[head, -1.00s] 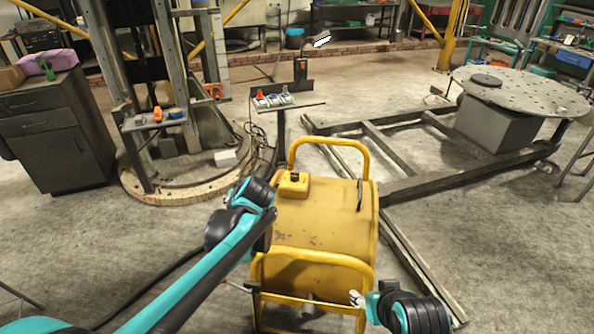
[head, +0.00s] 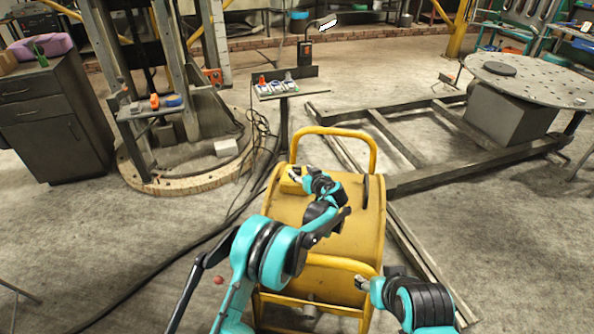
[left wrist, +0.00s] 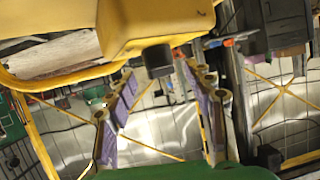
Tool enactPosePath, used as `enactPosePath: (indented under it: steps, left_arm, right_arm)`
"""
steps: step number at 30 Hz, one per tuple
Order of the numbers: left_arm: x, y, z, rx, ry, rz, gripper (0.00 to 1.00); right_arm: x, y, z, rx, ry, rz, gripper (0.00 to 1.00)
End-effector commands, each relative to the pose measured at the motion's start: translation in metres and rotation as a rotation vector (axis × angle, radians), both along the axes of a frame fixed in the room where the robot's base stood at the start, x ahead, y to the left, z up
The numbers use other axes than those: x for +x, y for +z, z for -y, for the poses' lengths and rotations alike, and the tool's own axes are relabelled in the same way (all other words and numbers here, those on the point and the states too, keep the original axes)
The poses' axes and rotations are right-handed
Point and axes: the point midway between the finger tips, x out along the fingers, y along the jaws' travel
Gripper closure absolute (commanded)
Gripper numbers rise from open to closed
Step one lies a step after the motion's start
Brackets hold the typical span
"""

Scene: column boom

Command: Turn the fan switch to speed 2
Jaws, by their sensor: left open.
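The yellow drum fan (head: 345,215) stands on the floor in front of me. Its small yellow switch box (head: 285,186) sits on the top left and is partly hidden by my left gripper (head: 296,174). In the left wrist view the switch's dark knob (left wrist: 157,60) sticks out of the yellow box (left wrist: 150,22), between the tips of my open left gripper (left wrist: 156,78). I cannot tell if either finger touches it. The knob's speed marks are not readable. My right gripper (head: 365,284) is low by the fan's front right frame; its jaws are too small to judge.
The fan's yellow tube handles (head: 333,131) rise behind and in front of the drum. A small stand (head: 287,93) with switches is behind it. Dark steel beams (head: 430,170) lie to the right. A black cable (head: 175,265) runs over the floor at left.

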Motion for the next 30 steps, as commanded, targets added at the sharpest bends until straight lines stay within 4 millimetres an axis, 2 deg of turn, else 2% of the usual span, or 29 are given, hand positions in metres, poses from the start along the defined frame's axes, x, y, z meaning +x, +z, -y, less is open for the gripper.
enactPosePath:
  steps: [3, 9, 19, 24, 25, 30]
  left_arm:
    - [0.018, -0.011, -0.009, 0.001, 0.002, 0.000, 0.47]
    - [0.036, -0.018, -0.016, 0.001, 0.001, -0.001, 0.47]
    - [0.040, -0.018, -0.018, 0.000, 0.000, -0.001, 0.47]
    - [0.040, -0.018, -0.018, 0.000, 0.000, -0.001, 0.92]
    - [0.040, -0.018, -0.018, 0.000, 0.000, -0.001, 0.97]
    - [0.040, -0.018, -0.018, 0.001, -0.003, -0.001, 0.97]
  right_arm:
    - [0.000, -0.011, 0.000, 0.000, 0.000, 0.000, 0.49]
    - [0.000, -0.017, 0.000, 0.000, 0.000, 0.000, 0.49]
    - [0.000, -0.018, 0.000, 0.000, 0.000, 0.000, 0.49]
    - [0.000, -0.018, 0.000, 0.000, 0.000, 0.000, 0.49]
    - [0.000, -0.018, 0.000, 0.000, 0.000, 0.000, 0.49]
    - [0.000, -0.018, 0.000, 0.000, 0.000, 0.000, 0.49]
